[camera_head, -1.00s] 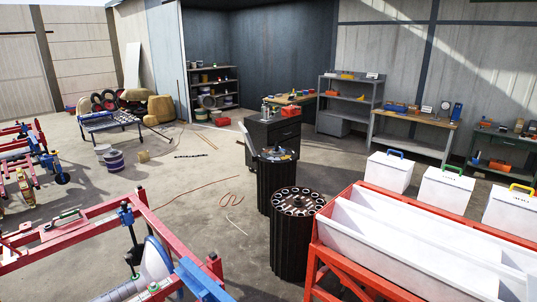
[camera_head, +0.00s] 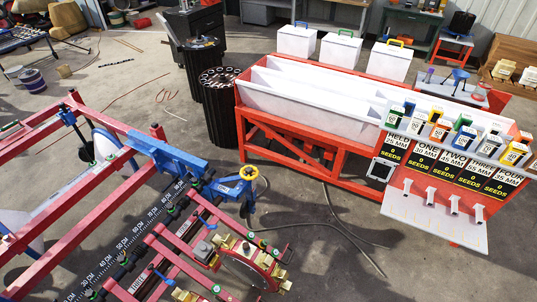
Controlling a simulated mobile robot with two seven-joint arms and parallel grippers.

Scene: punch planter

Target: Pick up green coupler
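I cannot make out a green coupler for certain. Small green parts show on the red planter frame (camera_head: 190,255) at the bottom, too small to identify. Green-topped containers (camera_head: 462,123) stand on the seed stand (camera_head: 432,216) at the right. A round black rack (camera_head: 220,110) with a ring of white-rimmed holes and small pieces in its top stands left of the middle; the pieces are too small to tell apart. Neither of my grippers is in view.
A red-framed white trough (camera_head: 300,100) stands behind the seed stand. White boxes (camera_head: 340,52) with coloured handles stand behind it. Bare floor with cables (camera_head: 330,240) lies between the planter and the seed stand.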

